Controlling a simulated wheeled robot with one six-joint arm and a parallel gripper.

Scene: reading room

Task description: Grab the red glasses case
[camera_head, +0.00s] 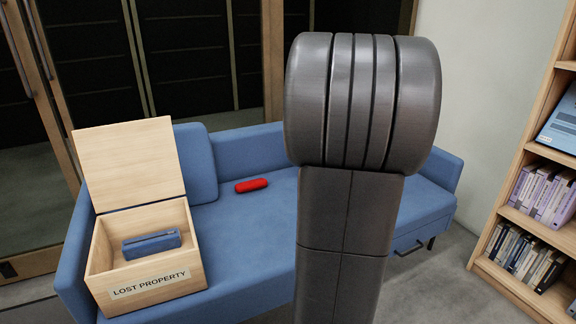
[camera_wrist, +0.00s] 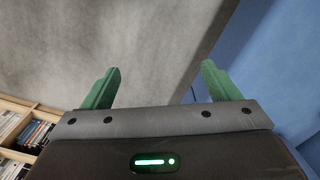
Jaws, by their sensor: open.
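The red glasses case (camera_head: 251,185) lies on the seat of the blue sofa (camera_head: 240,240), near the backrest and to the right of the wooden box. It is apart from the box. In the wrist view my gripper (camera_wrist: 160,85) is open, with two green fingers spread wide and nothing between them. The wrist view shows a grey surface and a blue surface beyond the fingers, and no red case. In the head view my arm stands in front of the sofa's middle, and my gripper's fingers do not show there.
An open wooden box (camera_head: 150,285) labelled LOST PROPERTY stands on the sofa's left end, its lid (camera_head: 130,160) raised. A blue case (camera_head: 152,245) lies inside. A bookshelf (camera_head: 535,225) stands at the right. The seat around the red case looks clear, though my arm hides part of the sofa.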

